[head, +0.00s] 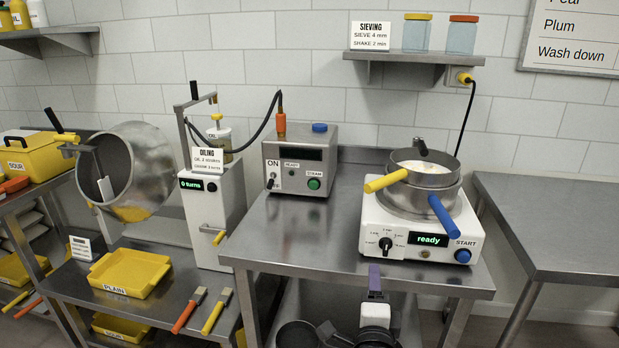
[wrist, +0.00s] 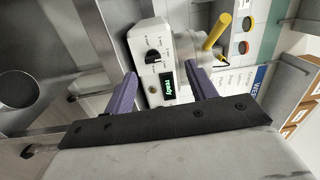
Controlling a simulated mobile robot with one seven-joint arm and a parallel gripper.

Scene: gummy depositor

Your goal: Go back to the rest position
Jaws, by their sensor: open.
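My gripper (head: 375,276) shows at the bottom of the head view, in front of the front edge of the right-hand steel table. In the wrist view its two purple fingers (wrist: 163,76) are spread wide with nothing between them. Beyond the fingertips stands the white sieve machine (head: 378,226), apart from them; it also shows turned sideways in the wrist view (wrist: 147,42). Its display (head: 429,240) reads "ready". A steel sieve pan (head: 424,176) with pale powder sits on top, with one yellow and one blue handle.
A steel control box (head: 300,168) stands left of the sieve machine on the same table (head: 320,245). The oiling station (head: 212,210), a tilted steel drum (head: 140,160) and a yellow tray (head: 130,272) are further left. Another bare table (head: 555,225) stands at right.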

